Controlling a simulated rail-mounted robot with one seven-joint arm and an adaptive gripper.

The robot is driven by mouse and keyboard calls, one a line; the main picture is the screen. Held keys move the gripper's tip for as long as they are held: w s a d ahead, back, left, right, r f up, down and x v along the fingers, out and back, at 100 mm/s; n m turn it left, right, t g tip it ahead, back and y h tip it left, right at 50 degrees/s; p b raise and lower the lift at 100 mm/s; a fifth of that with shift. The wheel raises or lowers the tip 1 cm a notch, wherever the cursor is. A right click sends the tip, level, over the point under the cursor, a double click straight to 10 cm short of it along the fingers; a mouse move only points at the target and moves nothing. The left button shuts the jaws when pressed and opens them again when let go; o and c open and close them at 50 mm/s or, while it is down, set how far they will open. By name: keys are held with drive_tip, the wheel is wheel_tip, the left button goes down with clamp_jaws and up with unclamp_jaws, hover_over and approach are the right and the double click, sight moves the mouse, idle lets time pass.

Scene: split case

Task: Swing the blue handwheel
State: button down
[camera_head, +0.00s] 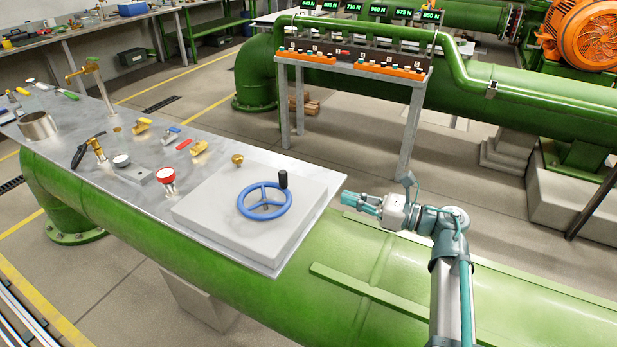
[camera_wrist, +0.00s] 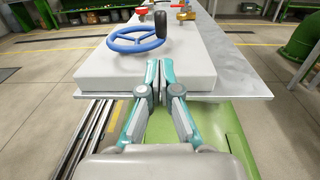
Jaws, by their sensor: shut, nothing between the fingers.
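The blue handwheel (camera_head: 264,201) lies flat on a raised grey block (camera_head: 205,210) at the near right end of the metal bench top. It has spokes and a black upright knob (camera_head: 283,179) on its rim. In the wrist view the handwheel (camera_wrist: 136,39) is ahead and left of centre, with its black knob (camera_wrist: 160,24) at the right of the rim. My gripper (camera_head: 346,197) is just off the right edge of the bench, apart from the wheel. In the wrist view its fingers (camera_wrist: 157,80) are together and empty, in front of the block.
A red knob (camera_head: 167,177), gauges and several valves sit further left on the bench top (camera_head: 110,180). A green pipe (camera_head: 400,275) runs under the bench and my arm. A rack with orange strips (camera_head: 390,70) stands behind.

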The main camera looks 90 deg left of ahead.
drive_tip(key=p+x, duration=0.2)
drive_tip(key=x, duration=1.2)
drive_tip(key=shift+w+a+p, duration=0.1)
drive_tip(key=shift+a+p, duration=0.1)
drive_tip(key=shift+p, duration=0.1)
drive_tip(key=shift+f, duration=0.1)
drive_tip(key=shift+s+a+f+b, duration=0.2)
drive_tip(key=shift+a+b, duration=0.3)
drive_tip(key=shift+b, duration=0.55)
drive_tip(key=shift+s+a+b, duration=0.15)
drive_tip(key=shift+a+b, duration=0.15)
drive_tip(key=shift+b, duration=0.2)
drive_tip(key=shift+s+a+r, duration=0.2)
drive_tip(key=shift+s, duration=0.05)
drive_tip(key=shift+r, duration=0.1)
